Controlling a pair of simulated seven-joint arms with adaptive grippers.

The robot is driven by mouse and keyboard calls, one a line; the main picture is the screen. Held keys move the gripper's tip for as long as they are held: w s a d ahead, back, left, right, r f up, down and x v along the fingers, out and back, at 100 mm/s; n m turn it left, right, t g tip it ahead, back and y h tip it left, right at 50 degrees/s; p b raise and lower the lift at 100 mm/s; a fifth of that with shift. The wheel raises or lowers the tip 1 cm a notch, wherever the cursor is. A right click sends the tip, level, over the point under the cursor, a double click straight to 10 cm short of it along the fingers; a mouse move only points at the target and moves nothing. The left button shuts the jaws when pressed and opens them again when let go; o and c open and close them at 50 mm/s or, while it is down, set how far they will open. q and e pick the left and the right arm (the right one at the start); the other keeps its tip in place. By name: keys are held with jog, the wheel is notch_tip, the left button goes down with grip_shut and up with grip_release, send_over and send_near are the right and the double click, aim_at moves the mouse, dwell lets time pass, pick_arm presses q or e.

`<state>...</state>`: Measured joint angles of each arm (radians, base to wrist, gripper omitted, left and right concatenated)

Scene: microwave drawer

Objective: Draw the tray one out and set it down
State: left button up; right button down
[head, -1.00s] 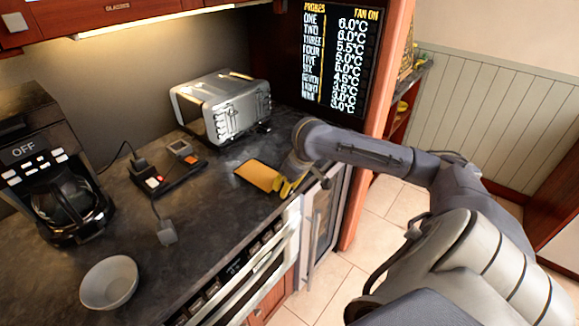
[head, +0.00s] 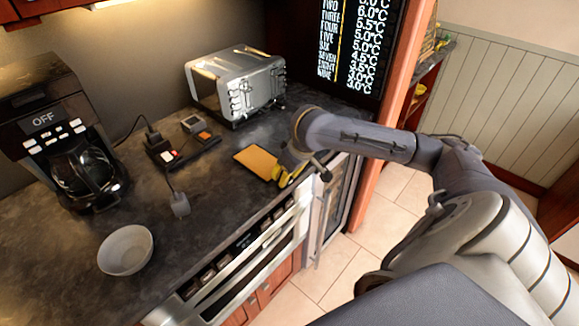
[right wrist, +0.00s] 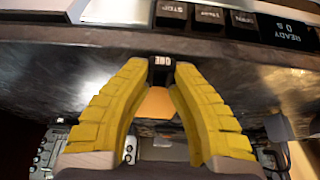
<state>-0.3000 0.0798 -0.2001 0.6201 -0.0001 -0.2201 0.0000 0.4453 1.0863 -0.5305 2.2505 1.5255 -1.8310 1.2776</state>
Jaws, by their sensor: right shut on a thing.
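The tray is a flat tan-orange plate (head: 257,161) at the counter's front right, near the toaster. It lies at or just over the dark counter top; I cannot tell if it touches. My right gripper (head: 285,176) is at its near right corner, with yellow fingers. In the right wrist view, the yellow fingers (right wrist: 160,72) are shut on the tray's small black handle, labelled ONE (right wrist: 161,62). Part of the tan plate (right wrist: 157,104) shows between the fingers. My left gripper is not in view.
A silver toaster (head: 238,87) stands behind the tray. A power strip (head: 182,148), coffee maker (head: 70,150) and white bowl (head: 126,250) are to the left. The oven front (head: 255,260) lies below the counter edge. Bare counter (head: 215,205) lies left of the tray.

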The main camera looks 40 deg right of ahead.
aim_at(266, 193)
jog(key=shift+s+a, duration=0.2)
jog(key=shift+a, duration=1)
jog(key=shift+s+a, duration=0.15)
jog(key=shift+a, duration=1.05)
jog(key=shift+s+a, duration=0.2)
jog(key=shift+a, duration=1)
